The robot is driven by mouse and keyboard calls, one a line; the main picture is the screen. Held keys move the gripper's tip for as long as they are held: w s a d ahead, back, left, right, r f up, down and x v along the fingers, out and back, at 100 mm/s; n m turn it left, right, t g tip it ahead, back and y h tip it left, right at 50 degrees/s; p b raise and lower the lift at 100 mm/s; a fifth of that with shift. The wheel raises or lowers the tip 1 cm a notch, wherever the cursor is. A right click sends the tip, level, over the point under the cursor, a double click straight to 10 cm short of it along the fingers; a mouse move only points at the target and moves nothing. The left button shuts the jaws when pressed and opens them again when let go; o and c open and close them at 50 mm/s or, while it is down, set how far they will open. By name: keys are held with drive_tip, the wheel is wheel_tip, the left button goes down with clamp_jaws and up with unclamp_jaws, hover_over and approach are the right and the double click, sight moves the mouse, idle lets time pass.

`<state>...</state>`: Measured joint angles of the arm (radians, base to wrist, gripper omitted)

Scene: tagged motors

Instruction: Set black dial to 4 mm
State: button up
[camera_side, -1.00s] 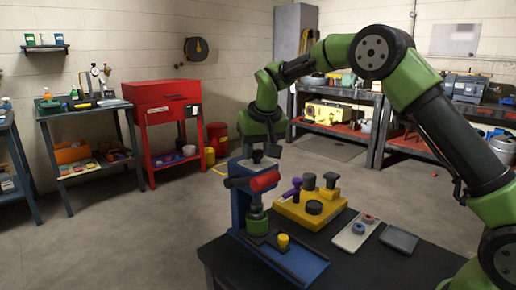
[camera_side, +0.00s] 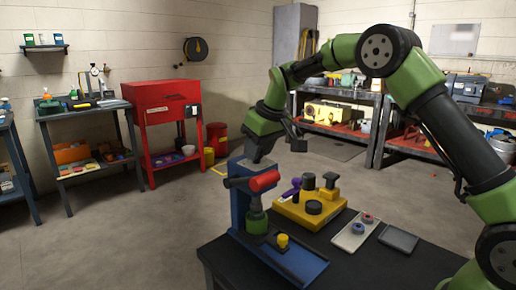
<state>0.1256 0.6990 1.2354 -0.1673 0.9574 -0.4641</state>
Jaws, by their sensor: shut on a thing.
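A blue press-like stand (camera_side: 240,208) with a red cylinder (camera_side: 264,181) across its upper part stands at the table's left edge. My gripper (camera_side: 260,158) is at the top of this stand, tilted, with its fingers reaching down and left. It is shut on a small dark part there, which looks like the black dial. The fingers mostly hide that part, and its scale and setting are too small to read. Below the red cylinder, a green and dark round part (camera_side: 256,221) sits above the stand's base.
A yellow block (camera_side: 288,211) with black knobs and a purple handle stands right of the blue stand. A small yellow cylinder (camera_side: 283,241) is on the stand's base. A pale tray (camera_side: 349,239) with rings and a grey plate (camera_side: 398,239) lie farther right.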

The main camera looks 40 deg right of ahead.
drive_tip(key=n+y, duration=0.1)
drive_tip(key=n, duration=0.3)
drive_tip(key=shift+d+n+y, duration=0.2)
drive_tip(key=shift+n+y, duration=0.1)
drive_tip(key=shift+y, duration=0.1)
drive_tip(key=shift+w+n+g+y, duration=0.1)
drive_tip(key=shift+n+g+y, duration=0.5)
drive_tip(key=shift+n, duration=1.3)
drive_tip(key=o, duration=0.9)
drive_tip(key=v, duration=1)
drive_tip(key=shift+w, duration=0.1)
